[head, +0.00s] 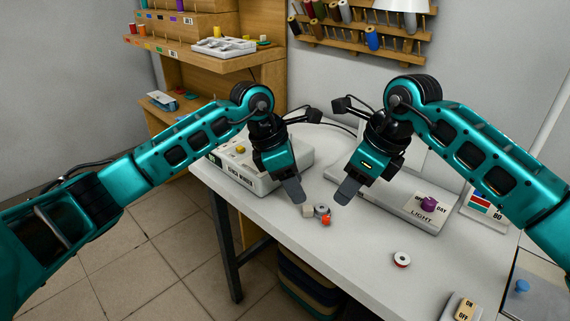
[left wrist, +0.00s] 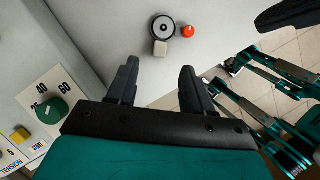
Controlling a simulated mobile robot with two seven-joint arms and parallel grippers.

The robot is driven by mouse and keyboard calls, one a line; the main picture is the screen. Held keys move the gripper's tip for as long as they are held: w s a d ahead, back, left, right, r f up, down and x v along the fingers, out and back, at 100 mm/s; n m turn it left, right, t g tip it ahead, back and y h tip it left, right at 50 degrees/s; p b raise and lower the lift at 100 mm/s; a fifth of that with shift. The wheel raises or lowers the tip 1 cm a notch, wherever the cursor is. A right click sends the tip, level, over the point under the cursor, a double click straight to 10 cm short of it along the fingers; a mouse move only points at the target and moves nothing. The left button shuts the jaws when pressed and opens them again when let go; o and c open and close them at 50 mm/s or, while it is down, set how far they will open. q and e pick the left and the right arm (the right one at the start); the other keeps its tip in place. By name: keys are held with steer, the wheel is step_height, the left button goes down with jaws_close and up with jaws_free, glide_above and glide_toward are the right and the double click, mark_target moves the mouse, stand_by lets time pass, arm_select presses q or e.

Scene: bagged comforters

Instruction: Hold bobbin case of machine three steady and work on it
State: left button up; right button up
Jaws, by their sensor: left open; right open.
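The bobbin case, a small grey round part (head: 322,210), sits on the white table, with a red knob (head: 326,222) and a cream block (head: 308,211) close beside it. My left gripper (head: 293,190) is open and empty, a little above and left of the case. Its fingers (left wrist: 158,80) point towards the case without touching it. My right gripper (head: 347,191) is open, above and right of the case.
A white machine (head: 231,178) with knobs stands behind my left gripper. A panel marked LIGHT (head: 421,216) with a purple knob (head: 428,203) lies at the right. The table's front edge is close to the case.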

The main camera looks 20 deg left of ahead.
mark_target(307, 207)
arm_select(q)
steer(key=x, duration=0.6)
steer(key=shift+w+d+f, duration=0.1)
steer(key=shift+f, duration=0.1)
steer(key=shift+c, duration=0.5)
jaws_close()
steer(key=c, duration=0.6)
jaws_free()
jaws_close()
steer(key=shift+r, duration=0.15)
arm_select(e)
steer(key=shift+c, duration=0.2)
